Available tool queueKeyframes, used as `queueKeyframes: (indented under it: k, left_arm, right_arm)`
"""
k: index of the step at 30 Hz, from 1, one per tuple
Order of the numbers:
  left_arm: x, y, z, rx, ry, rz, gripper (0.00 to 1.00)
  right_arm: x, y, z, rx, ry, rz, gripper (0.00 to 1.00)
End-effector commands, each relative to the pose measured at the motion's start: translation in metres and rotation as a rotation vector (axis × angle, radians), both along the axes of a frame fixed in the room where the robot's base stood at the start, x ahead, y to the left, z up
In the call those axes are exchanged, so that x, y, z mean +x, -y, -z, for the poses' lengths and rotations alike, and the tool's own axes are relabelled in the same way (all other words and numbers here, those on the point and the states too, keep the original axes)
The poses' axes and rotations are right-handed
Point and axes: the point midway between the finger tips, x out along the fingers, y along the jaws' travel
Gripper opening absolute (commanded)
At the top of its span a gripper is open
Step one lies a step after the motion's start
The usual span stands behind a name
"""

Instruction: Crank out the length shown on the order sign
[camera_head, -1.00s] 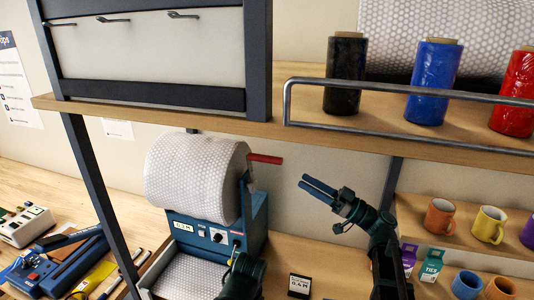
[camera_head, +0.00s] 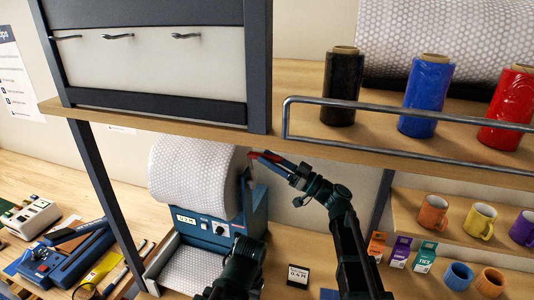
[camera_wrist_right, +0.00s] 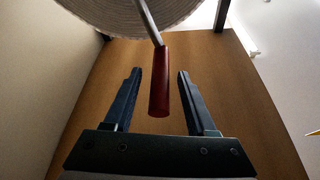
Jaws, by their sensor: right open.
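The bubble-wrap dispenser (camera_head: 225,228) is a blue machine with a large white roll (camera_head: 195,178) on it and a small display with tiny lettering on its front. Its red crank handle (camera_wrist_right: 159,85) hangs from a metal rod in the right wrist view. My right gripper (camera_head: 264,158) is open, and its two fingers stand on either side of the handle with a gap on both sides. In the head view the fingers partly cover the handle. The order sign (camera_head: 298,276) is a small dark card standing on the bench; its figure looks like 0.4 M. My left gripper's jaws do not show.
A shelf edge (camera_head: 400,150) with a metal rail runs just above my right gripper. Mugs (camera_head: 433,212) and small boxes stand at the right. A blue device (camera_head: 65,258) lies at the left. A dark post (camera_head: 105,190) stands left of the dispenser.

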Motion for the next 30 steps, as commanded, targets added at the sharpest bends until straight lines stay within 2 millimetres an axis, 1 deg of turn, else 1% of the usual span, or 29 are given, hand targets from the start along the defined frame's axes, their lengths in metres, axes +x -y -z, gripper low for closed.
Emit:
queueKeyframes:
  k: [1, 4, 14, 15, 17, 21, 23, 24, 30]
  left_arm:
    - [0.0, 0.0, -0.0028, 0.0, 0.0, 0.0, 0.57]
    - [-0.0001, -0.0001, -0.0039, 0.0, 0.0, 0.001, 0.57]
    - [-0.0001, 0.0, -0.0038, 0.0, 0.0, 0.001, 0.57]
    - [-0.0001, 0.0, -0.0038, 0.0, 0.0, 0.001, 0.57]
    - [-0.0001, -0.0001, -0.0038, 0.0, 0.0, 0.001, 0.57]
    - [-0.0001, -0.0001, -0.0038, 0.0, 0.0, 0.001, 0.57]
    - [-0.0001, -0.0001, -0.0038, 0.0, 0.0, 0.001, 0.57]
    - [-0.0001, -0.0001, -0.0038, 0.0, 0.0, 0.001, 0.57]
    - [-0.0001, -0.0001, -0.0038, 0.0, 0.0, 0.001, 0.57]
  right_arm:
    - [0.0019, -0.0039, -0.0028, 0.0, 0.0, -0.001, 0.57]
    - [0.0035, -0.0077, -0.0039, 0.0, -0.001, 0.001, 0.57]
    - [0.0039, -0.0093, -0.0038, 0.0, 0.0, 0.001, 0.57]
    - [0.0039, -0.0093, -0.0038, 0.0, 0.0, 0.001, 0.5]
    - [0.0038, -0.0093, -0.0039, 0.0, 0.0, 0.001, 0.39]
    - [0.0038, -0.0092, -0.0038, 0.0, 0.0, 0.001, 0.14]
    - [0.0038, -0.0092, -0.0038, 0.0, 0.0, 0.001, 0.03]
    - [0.0038, -0.0092, -0.0039, 0.0, 0.0, 0.001, 0.0]
    - [0.004, -0.0091, -0.0039, 0.0, 0.0, 0.001, 0.0]
